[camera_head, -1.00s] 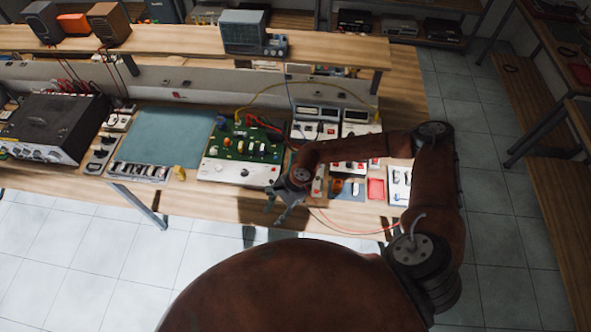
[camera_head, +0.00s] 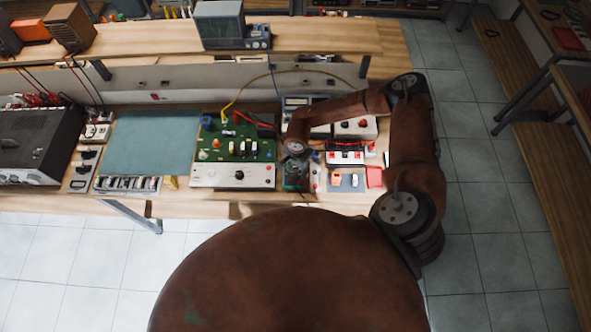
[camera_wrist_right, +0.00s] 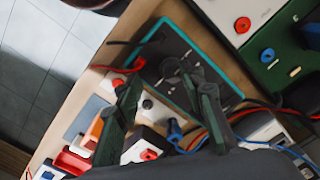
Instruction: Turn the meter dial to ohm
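The meter is a dark, flat device with a teal rim (camera_wrist_right: 152,34), lying on the bench in the right wrist view. Its small dark dial (camera_wrist_right: 169,66) shows between my fingertips; its pointer and markings are too dark to read. My right gripper (camera_wrist_right: 165,75) is open, its two fingers apart over the meter on either side of the dial. I cannot tell whether they touch it. In the head view the right gripper (camera_head: 298,166) is over the meter, right of the green circuit board, and mostly hides it. My left gripper is in neither view.
The green circuit board (camera_head: 234,149) with a white front panel (camera_head: 215,176) stands just left of the meter. Red and black leads (camera_wrist_right: 262,107), a blue lead and small boxes crowd the other side. A clear teal mat (camera_head: 152,142) lies farther left.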

